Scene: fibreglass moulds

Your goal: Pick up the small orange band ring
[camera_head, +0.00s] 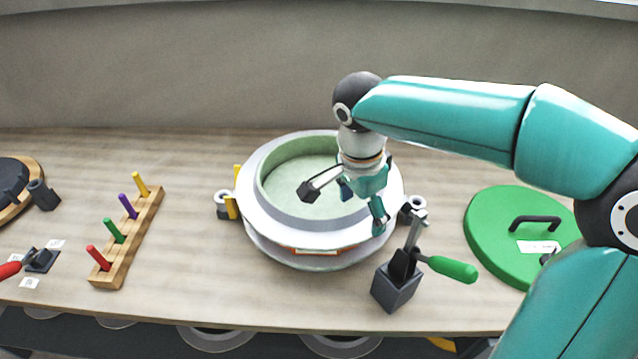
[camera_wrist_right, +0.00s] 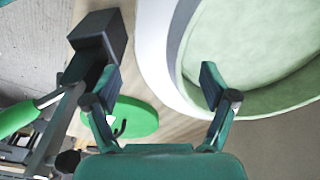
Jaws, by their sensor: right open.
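I cannot make out a small orange band ring in either view. My right gripper (camera_head: 362,208) is in the head view, over the right part of the round white mould (camera_head: 262,222) with the pale green inside. In the right wrist view its two fingers (camera_wrist_right: 159,86) are spread apart with nothing between them. The mould's rim shows close behind the right-hand finger there. An orange-edged label (camera_head: 316,251) sits on the mould's front side. My arm and gripper hide part of the mould's right side. My left gripper is in neither view.
A toggle clamp with a green handle (camera_head: 452,269) stands on a dark block (camera_head: 396,288) right of the mould. A green lid (camera_head: 490,232) lies farther right. A wooden rack (camera_head: 140,228) with several coloured pegs stands left. Table between rack and mould is clear.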

